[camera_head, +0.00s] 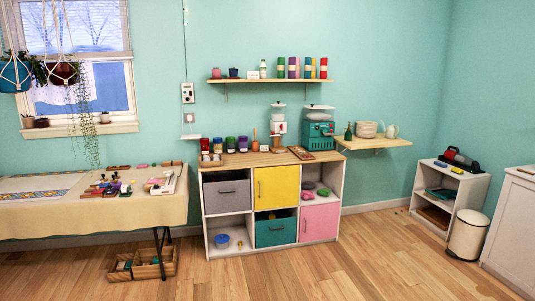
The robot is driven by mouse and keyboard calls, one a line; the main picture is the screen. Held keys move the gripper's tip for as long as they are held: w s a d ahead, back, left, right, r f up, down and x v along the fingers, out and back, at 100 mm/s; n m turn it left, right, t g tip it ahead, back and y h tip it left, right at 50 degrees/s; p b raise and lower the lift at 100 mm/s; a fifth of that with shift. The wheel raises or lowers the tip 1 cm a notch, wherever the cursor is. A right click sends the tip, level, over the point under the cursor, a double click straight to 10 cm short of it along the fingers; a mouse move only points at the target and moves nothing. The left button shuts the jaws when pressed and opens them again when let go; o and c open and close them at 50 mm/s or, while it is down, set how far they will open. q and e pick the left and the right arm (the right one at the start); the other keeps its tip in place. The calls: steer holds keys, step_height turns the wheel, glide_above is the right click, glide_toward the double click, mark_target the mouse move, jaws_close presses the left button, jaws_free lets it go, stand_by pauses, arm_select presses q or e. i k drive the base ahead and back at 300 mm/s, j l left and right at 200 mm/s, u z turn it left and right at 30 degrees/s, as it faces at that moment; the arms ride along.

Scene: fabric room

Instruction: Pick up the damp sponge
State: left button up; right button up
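No item can be surely told as the damp sponge at this size. A small yellow block (457,170) and a small blue item (440,164) lie on top of the low white shelf (466,180) at the right. Small pink and green items (308,191) sit in an open compartment of the cube cabinet (335,183) in the middle. Neither of my grippers is in view.
A cloth-covered table (60,218) with many small items stands at the left, wooden crates (155,262) under it. A cream bin (467,234) stands by the low shelf, beside a white cabinet (514,230). The wooden floor (365,255) in front is clear.

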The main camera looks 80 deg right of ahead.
mark_target(459, 172)
steer(key=z, duration=4.1)
